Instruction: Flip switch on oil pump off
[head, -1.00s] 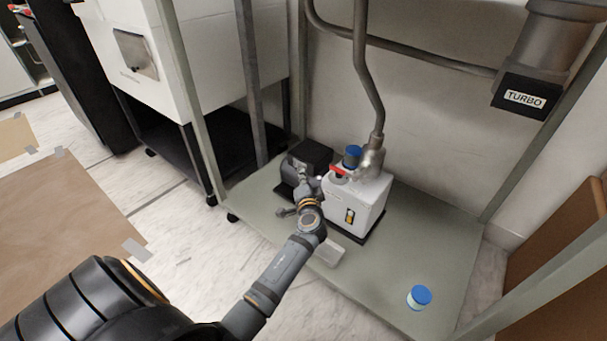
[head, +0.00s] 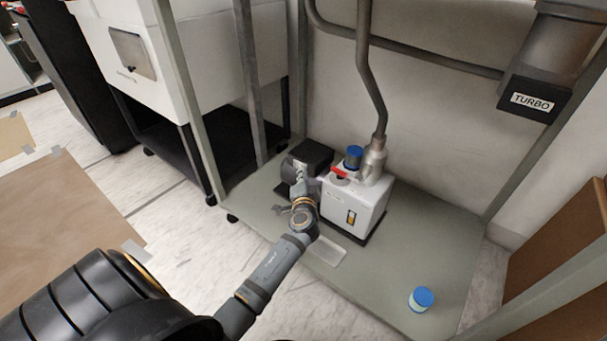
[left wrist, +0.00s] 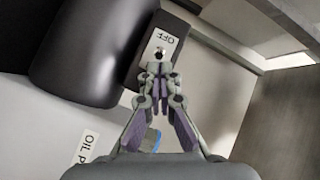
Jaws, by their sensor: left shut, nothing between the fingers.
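The oil pump has a white box (head: 352,208) and a dark motor (head: 312,153) on the lower shelf. In the left wrist view, a white switch plate marked OFF (left wrist: 167,42) is on the dark motor housing (left wrist: 95,45). A small metal toggle (left wrist: 158,55) shows at the plate, just beyond my fingertips. My left gripper (left wrist: 158,75) is shut and empty, pointing at the plate; contact with the toggle cannot be told. In the head view, my left gripper (head: 301,188) is in front of the motor and partly hides it. My right gripper is not in view.
A blue-capped jar (head: 421,299) stands at the shelf's front right. A clear flat tray (head: 328,252) lies in front of the pump. A metal pipe (head: 372,85) rises from the pump. Frame posts (head: 188,105) stand at the left. The green shelf (head: 400,260) is clear around the jar.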

